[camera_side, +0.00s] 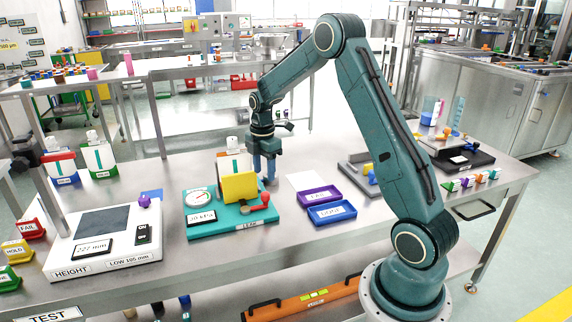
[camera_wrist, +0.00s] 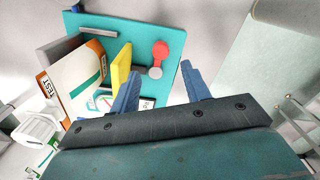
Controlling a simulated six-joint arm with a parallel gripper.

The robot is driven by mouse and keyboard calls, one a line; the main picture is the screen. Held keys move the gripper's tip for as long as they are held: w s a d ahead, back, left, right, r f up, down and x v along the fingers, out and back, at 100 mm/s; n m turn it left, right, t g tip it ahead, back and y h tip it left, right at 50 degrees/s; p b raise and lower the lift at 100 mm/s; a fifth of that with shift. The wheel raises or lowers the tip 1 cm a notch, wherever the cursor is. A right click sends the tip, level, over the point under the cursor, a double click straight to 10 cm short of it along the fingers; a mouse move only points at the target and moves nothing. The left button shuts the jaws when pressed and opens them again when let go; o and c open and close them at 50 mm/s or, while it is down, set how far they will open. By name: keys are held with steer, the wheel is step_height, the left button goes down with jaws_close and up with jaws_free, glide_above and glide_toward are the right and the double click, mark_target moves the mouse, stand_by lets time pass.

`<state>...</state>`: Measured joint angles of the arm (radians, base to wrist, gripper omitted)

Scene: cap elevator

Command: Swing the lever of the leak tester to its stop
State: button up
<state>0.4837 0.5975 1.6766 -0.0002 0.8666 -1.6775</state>
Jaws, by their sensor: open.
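The leak tester (camera_side: 205,227) has a teal base with a round gauge (camera_side: 199,199), a display and a yellow block (camera_side: 239,187). Its lever ends in a red knob (camera_side: 265,198) at the base's right side. In the wrist view the red lever (camera_wrist: 160,52) runs to a grey pivot, beside the yellow plate (camera_wrist: 121,68). My gripper (camera_side: 268,180) points down, behind and just above the knob in the side view. Its blue fingers (camera_wrist: 162,88) are open and empty, with the lever showing beyond the gap between them. I cannot tell the exact distance.
A white bottle-like container (camera_wrist: 88,72) with a TEST label stands at the tester. The height gauge (camera_side: 110,240) is to the left. Purple (camera_side: 318,197) and blue (camera_side: 332,213) trays lie to the right. Bare table lies in front of the tester.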

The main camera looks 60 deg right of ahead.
step_height(320, 180, up, 6)
steer(key=shift+f, duration=0.1)
stand_by(0.5)
steer(key=s+a+r+m+t, duration=0.1)
steer(key=s+a+r+m, duration=0.2)
steer(key=s+a+r, duration=0.3)
steer(key=s+a+r+m+t, duration=0.2)
steer(key=s+a+r+m, duration=0.3)
steer(key=a, duration=0.4)
steer(key=s+a+m+t, duration=0.1)
steer(key=s+a+m, duration=0.1)
steer(key=s+a, duration=0.2)
steer(key=s+a+r+m+t, duration=0.1)
steer(key=s+a+m, duration=0.2)
steer(key=s, duration=0.7)
steer(key=shift+s+a+m+t, duration=0.2)
steer(key=shift+a+m+t, duration=0.1)
steer(key=shift+a, duration=0.05)
